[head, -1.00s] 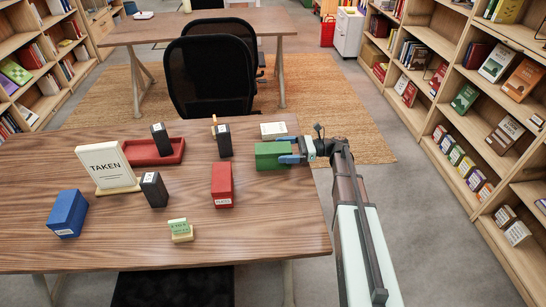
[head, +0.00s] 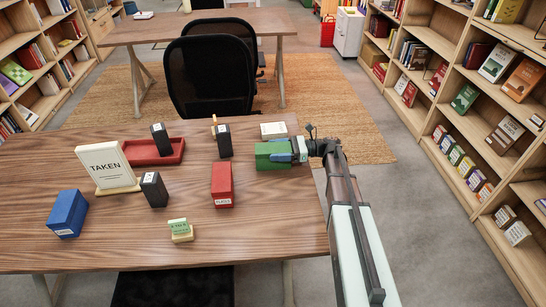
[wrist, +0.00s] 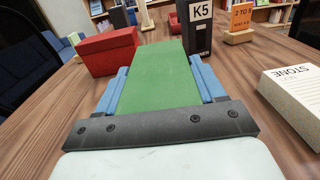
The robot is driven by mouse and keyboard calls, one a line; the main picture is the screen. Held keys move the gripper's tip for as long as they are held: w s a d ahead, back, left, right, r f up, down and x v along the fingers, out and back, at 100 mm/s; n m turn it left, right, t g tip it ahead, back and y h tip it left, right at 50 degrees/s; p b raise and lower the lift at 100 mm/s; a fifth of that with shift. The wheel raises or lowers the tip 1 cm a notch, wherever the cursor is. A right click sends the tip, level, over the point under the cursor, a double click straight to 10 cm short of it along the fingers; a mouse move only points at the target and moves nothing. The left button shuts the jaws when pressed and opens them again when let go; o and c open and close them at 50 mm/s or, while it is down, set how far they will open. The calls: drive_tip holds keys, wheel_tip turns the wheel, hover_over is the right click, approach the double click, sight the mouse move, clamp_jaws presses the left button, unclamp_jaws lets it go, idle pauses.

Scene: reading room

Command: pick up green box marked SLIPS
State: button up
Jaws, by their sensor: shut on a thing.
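The green box (head: 268,155) is at the back right of the near table. In the wrist view the green box (wrist: 163,77) lies between the two blue fingers of my gripper (wrist: 160,85), one finger along each side. My gripper (head: 284,154) is shut on it in the head view, reaching in from the right. No label shows on the faces in view. I cannot tell whether the box touches the table top.
A red box (head: 222,185), a black K5 box (wrist: 200,25) and a white STONE block (wrist: 295,95) stand near. The TAKEN sign (head: 105,166), red tray (head: 140,153) and blue box (head: 68,213) are farther left.

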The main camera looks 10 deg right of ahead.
drive_tip(key=c, duration=0.3)
drive_tip(key=shift+r, duration=0.1)
